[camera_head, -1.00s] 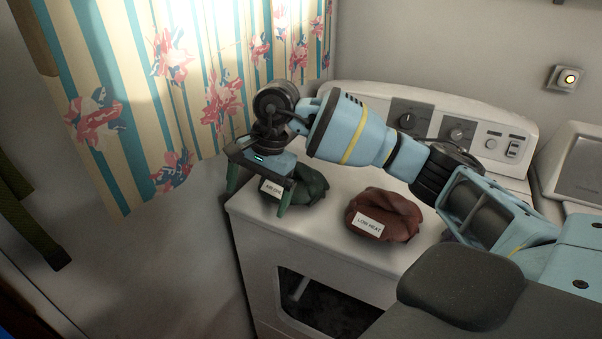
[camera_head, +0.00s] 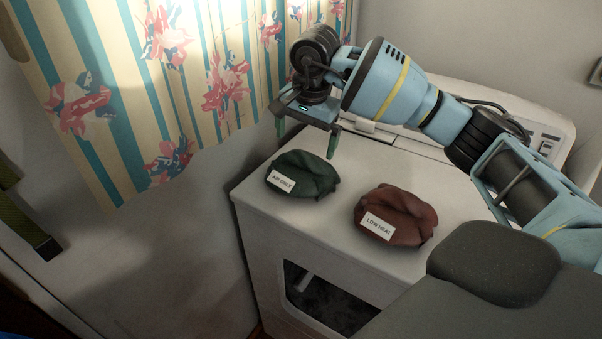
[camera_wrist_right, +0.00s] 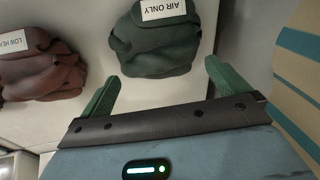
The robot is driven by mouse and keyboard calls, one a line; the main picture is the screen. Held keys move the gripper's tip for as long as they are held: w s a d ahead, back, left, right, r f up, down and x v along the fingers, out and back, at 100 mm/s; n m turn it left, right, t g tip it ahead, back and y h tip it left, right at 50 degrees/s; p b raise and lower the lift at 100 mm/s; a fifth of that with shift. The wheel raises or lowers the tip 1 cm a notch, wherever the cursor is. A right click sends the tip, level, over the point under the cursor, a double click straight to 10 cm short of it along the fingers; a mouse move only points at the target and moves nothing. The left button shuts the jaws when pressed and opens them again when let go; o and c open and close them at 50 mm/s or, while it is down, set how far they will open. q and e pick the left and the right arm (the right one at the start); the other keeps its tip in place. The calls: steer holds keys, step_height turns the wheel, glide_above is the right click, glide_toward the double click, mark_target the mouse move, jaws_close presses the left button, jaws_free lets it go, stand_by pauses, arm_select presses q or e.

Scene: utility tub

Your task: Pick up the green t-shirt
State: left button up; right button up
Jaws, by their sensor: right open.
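The green t-shirt (camera_head: 303,174) is a crumpled dark green bundle with a white "AIR ONLY" label. It lies on the white machine top near its left edge. It also shows in the right wrist view (camera_wrist_right: 155,45), ahead of the fingertips. My right gripper (camera_head: 307,140) is above and behind the shirt in the head view, apart from it. In the right wrist view its green fingers (camera_wrist_right: 160,78) are spread, with nothing between them. My left gripper is not in view.
A dark red garment (camera_head: 396,215) labelled "LOW HEAT" lies just right of the green shirt, with a small gap. The white machine (camera_head: 262,206) has a control panel at its back. A striped floral curtain (camera_head: 190,80) hangs close to the left.

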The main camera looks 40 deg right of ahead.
mark_target(303, 154)
steer(key=shift+w+d+f, duration=0.1)
steer(key=shift+w+f, duration=0.1)
steer(key=shift+f, duration=0.65)
steer(key=shift+w+d+f, duration=0.1)
steer(key=shift+w+f, duration=0.05)
steer(key=shift+f, duration=0.7)
steer(key=shift+w+f, duration=0.2)
steer(key=shift+f, duration=0.65)
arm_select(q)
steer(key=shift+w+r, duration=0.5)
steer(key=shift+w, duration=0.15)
arm_select(e)
steer(key=c, duration=1.6)
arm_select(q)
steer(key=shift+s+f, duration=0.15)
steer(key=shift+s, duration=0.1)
arm_select(e)
steer(key=shift+c, duration=0.2)
steer(key=shift+r, duration=0.1)
